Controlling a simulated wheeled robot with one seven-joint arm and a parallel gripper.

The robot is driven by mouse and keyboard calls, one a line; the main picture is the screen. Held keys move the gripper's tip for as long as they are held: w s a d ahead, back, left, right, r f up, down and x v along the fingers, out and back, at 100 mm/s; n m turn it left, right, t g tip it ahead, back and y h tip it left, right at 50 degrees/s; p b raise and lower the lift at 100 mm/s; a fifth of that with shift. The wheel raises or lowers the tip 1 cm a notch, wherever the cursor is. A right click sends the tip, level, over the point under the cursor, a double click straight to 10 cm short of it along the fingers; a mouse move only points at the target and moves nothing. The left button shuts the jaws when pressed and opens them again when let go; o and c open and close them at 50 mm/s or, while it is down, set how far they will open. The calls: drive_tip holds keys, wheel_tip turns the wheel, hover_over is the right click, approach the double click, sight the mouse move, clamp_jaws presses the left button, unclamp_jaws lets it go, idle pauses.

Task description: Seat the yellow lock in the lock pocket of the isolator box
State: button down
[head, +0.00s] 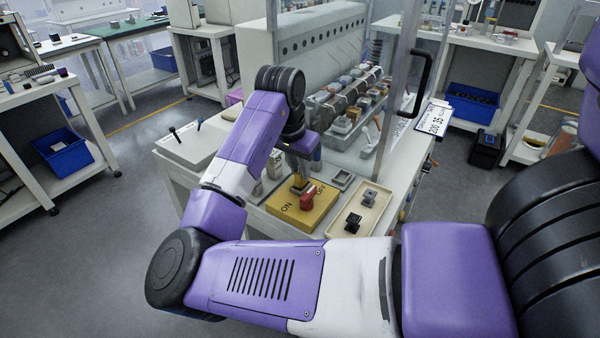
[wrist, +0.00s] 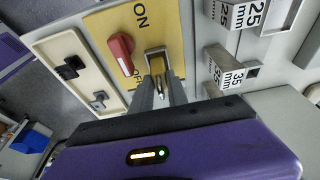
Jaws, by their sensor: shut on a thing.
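The yellow isolator box (head: 290,212) lies on the bench front, marked ON and OFF, with a red handle (head: 309,194) turned on its top. The red handle also shows in the wrist view (wrist: 121,54). My gripper (wrist: 163,86) points down at the box beside the red handle. It is shut on the yellow lock (wrist: 155,54), which shows as a small yellow body with a metal shackle between the fingertips. In the head view the lock (head: 297,182) shows just under my gripper. The lock pocket is hidden behind the lock and fingers, so I cannot tell whether the lock is inside it.
A cream tray (head: 376,228) with a black part (head: 353,222) and a grey part (head: 370,196) stands right of the box. Metal blocks marked 25 mm (wrist: 238,15) and 35 mm (wrist: 232,76) stand close to my gripper's other side. A machine with an open-fronted bay stands behind.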

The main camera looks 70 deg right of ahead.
drive_tip(key=shift+f, duration=0.65)
drive_tip(key=c, duration=1.3)
unclamp_jaws()
drive_tip(key=shift+f, duration=0.15)
drive_tip(key=s+p+v, duration=0.1)
drive_tip(key=v, duration=1.1)
drive_tip(key=shift+w+r, duration=0.2)
drive_tip(key=shift+w, duration=0.3)
